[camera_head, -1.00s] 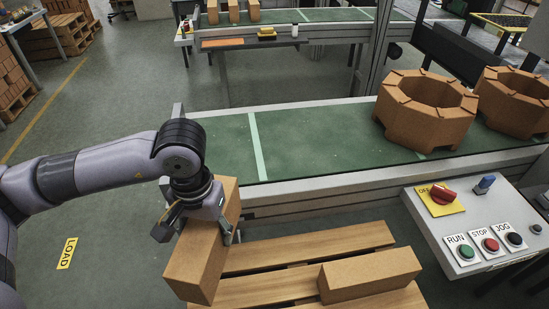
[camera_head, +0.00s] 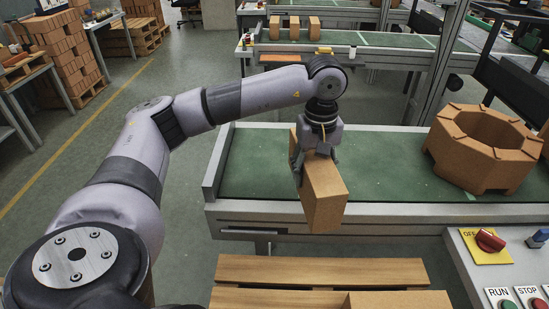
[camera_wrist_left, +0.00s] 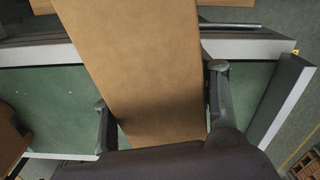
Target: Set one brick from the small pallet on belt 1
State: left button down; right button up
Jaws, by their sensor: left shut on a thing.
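My left gripper (camera_head: 315,163) is shut on an orange-brown brick (camera_head: 325,200), held tilted over the near conveyor. The brick's near end overlaps the front rail in the head view; its exact height over the belt is hard to tell. In the left wrist view the brick (camera_wrist_left: 140,75) lies between the two fingers, with green belt on both sides. The near green belt (camera_head: 390,175), likely belt 1, has no number in view. The wooden pallet (camera_head: 310,270) is in front of it, with another brick (camera_head: 400,300) on it. My right gripper is out of view.
A control panel (camera_head: 480,268) is at the lower right. A farther conveyor (camera_head: 385,55) carries bricks. The near belt's left end is clear.

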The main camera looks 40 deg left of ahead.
pick_arm(q)
jog(key=w+a+r+n, duration=0.1)
jog(key=a+r+n, duration=0.1)
jog(key=a+n, duration=0.1)
jog(key=w+a+r+n, duration=0.2)
jog(key=a, duration=0.1)
jog(key=w+a+r+n, duration=0.2)
jog(key=a+r+n, duration=0.1)
jog(key=shift+a+n, duration=0.3)
jog(key=shift+a, duration=0.05)
jog(key=a+r+n, duration=0.5)
jog(key=a+n, duration=0.2)
jog(key=shift+w+a+f+b, duration=0.15)
jog(key=shift+f+b, duration=0.15)
jog(key=shift+f, duration=3.05)
jog(key=shift+a+f+b, duration=0.1)
jog(key=shift+f+b, duration=0.15)
jog(key=shift+f, duration=3.1)
jog(key=shift+w+a+f+b, duration=0.15)
jog(key=shift+f+b, duration=0.15)
jog(key=shift+f, duration=3.05)
jog(key=shift+s, duration=0.15)
jog(key=c, duration=1.1)
grip_release()
jog(key=shift+f, duration=0.2)
jog(key=o, duration=0.5)
jog(key=shift+s, duration=0.1)
jog(key=shift+c, duration=0.2)
